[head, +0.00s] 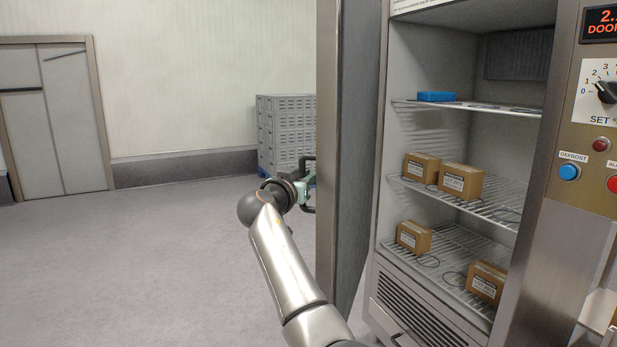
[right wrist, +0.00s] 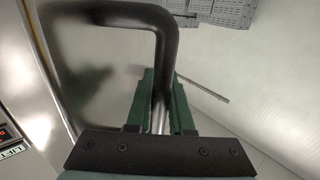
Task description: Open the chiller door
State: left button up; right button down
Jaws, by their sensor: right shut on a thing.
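The chiller door (head: 355,140) stands swung well open, seen nearly edge-on in the head view, with its dark inner side toward the chiller. The chiller (head: 455,130) is open to view, with wire shelves inside. My right gripper (head: 303,187) is on the door's outer side. In the right wrist view its green fingers (right wrist: 160,105) are shut around the dark bar handle (right wrist: 166,52) of the door. In the head view the handle (head: 308,160) is mostly hidden behind the door edge and gripper. My left gripper is not in view.
Small brown boxes (head: 461,181) and a blue item (head: 436,97) sit on the chiller shelves. A control panel (head: 597,110) is at the right. Stacked grey crates (head: 285,130) stand behind the door. The floor (head: 130,265) at left is clear.

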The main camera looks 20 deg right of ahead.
jog(key=shift+a+f, duration=0.25)
jog(key=shift+a, duration=0.05)
jog(key=c, duration=1.2)
grip_release()
jog(key=shift+c, duration=0.2)
jog(key=o, duration=0.3)
jog(key=shift+r, duration=0.15)
jog(key=shift+o, duration=0.6)
jog(key=shift+d+r, duration=0.1)
jog(key=shift+s, duration=0.1)
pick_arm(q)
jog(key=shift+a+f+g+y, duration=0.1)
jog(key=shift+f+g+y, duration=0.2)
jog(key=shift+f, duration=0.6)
pick_arm(e)
jog(key=v, duration=1.2)
jog(key=shift+s, duration=0.15)
